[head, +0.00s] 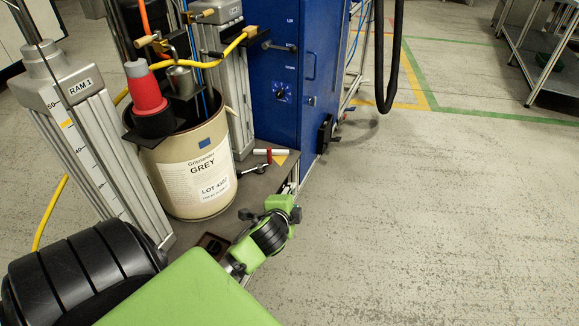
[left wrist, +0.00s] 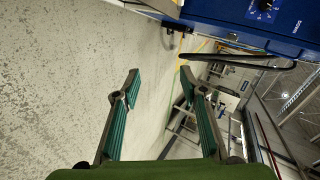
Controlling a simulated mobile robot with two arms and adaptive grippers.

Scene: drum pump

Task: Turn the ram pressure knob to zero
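A small round dial knob (head: 281,92) with pale marks around it sits on the front of the blue cabinet (head: 275,140), below a lever (head: 280,46) beside UP and DOWN labels. I take this dial as the ram pressure knob; its setting is too small to read. It also shows at the top edge of the left wrist view (left wrist: 265,5). My left gripper (left wrist: 160,75) is open and empty, its green-padded fingers apart over the floor, clear of the cabinet. In the head view my left wrist is low, in front of the cabinet's base. My right gripper is out of view.
A grey-labelled drum (head: 195,178) stands between the ram columns (head: 88,130), with a red cone-shaped piece (head: 145,88) on top. A red-handled valve (head: 270,152) lies near the platform edge. A black hose (head: 388,60) hangs at the right. The floor (head: 430,220) right of the cabinet is free.

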